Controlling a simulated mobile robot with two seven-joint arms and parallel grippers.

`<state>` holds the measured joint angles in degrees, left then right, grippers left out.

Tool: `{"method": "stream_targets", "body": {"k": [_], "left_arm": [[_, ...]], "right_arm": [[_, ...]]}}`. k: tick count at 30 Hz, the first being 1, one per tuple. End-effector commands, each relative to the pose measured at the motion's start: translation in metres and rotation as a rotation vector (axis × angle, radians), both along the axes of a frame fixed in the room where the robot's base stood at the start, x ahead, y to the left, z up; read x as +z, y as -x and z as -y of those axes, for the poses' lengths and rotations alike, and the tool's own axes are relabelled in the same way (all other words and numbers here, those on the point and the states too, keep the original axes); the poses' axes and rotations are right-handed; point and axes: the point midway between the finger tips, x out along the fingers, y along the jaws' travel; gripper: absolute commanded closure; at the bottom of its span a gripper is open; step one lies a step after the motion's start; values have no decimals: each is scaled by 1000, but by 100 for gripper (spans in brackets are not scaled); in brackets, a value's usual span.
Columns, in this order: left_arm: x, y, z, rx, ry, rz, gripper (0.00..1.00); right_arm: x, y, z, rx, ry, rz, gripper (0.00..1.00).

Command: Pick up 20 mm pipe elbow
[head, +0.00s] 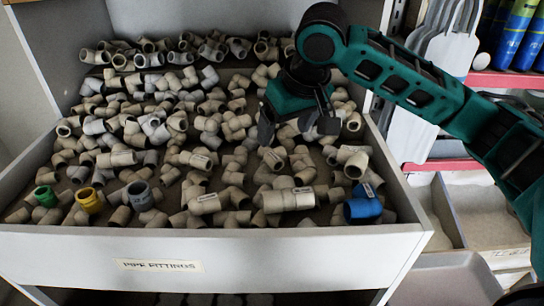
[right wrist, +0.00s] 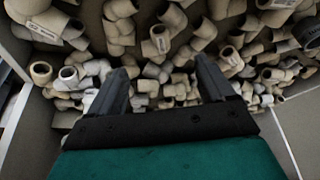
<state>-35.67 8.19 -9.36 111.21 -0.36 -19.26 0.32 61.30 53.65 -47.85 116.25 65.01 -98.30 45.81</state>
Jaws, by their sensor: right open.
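Many beige and grey pipe elbows and fittings lie heaped in the open bin (head: 200,250). At the front stand a green-rimmed elbow (head: 46,196), a yellow elbow (head: 89,199), a grey elbow (head: 138,194) with a small label, and a blue elbow (head: 363,205). The label sizes are too small to read surely, so I cannot tell which elbow is 20 mm. My right gripper (head: 297,128) is open and points down over the right-middle part of the heap. In the right wrist view its two fingers (right wrist: 163,72) are apart, with fittings beyond and none clearly held.
The bin has a raised front wall with a "PIPE FITTINGS" label (head: 160,265) and side walls. Red-edged shelves (head: 505,80) with blue cylinders stand at the right. Empty grey trays (head: 445,280) lie at the lower right.

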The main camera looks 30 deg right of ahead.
Motion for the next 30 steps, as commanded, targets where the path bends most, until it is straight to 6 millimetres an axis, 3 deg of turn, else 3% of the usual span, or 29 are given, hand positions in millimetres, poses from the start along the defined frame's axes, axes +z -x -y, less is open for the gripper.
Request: {"method": "stream_targets", "body": {"k": [3, 11, 19, 30], "left_arm": [[-5, 1, 1, 0, 2, -2, 57], [-8, 2, 1, 0, 1, -4, 57], [-14, 2, 0, 0, 1, -4, 57], [-15, 2, 0, 1, 1, -4, 57]], "right_arm": [[-24, -8, -1, -1, 0, -3, 18], [-44, -18, 0, 0, 0, 0, 18], [-79, -33, 6, 0, 0, -2, 18], [-89, -37, 5, 1, 0, 1, 18]]}}
